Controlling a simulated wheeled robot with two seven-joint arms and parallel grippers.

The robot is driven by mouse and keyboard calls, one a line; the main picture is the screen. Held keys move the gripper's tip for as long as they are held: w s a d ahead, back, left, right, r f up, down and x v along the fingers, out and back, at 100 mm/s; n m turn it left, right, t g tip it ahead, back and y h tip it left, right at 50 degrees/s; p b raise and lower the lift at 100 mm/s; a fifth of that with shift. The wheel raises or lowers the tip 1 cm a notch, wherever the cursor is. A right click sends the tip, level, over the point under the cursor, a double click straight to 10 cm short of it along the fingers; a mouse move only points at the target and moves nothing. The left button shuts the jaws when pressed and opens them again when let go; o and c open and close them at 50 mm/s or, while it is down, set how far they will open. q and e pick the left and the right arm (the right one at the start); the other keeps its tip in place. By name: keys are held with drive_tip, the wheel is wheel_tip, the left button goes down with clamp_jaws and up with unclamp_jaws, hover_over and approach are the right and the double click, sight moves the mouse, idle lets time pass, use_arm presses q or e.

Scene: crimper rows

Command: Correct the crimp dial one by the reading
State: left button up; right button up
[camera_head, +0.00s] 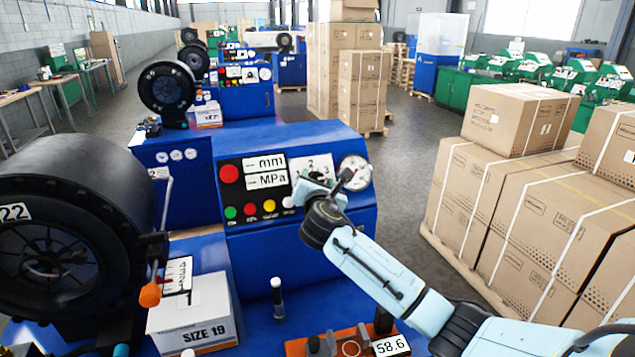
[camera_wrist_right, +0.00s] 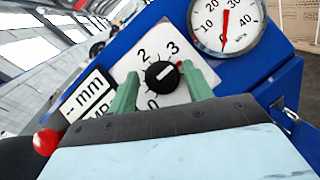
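The crimp dial is a black knob (camera_wrist_right: 160,76) on a white number plate (camera_wrist_right: 150,60) on the blue machine's panel. In the head view, the right gripper (camera_head: 318,188) covers the knob, with part of the number plate (camera_head: 314,166) showing. A white card reading 58.6 (camera_head: 390,346) stands at the bottom of the head view. My left gripper is not in view.
A round gauge (camera_head: 355,172) sits right of the dial, and mm and MPa labels (camera_head: 265,172) left of it. A SIZE 19 box (camera_head: 193,312) and an orange-tipped lever (camera_head: 150,294) are at lower left. Strapped cartons (camera_head: 545,215) stand on the right, beyond an aisle.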

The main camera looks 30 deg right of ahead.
drive_tip(key=shift+o, duration=0.4)
drive_tip(key=v, duration=1.3)
drive_tip(key=shift+s, duration=0.2)
drive_tip(key=shift+f, duration=0.1)
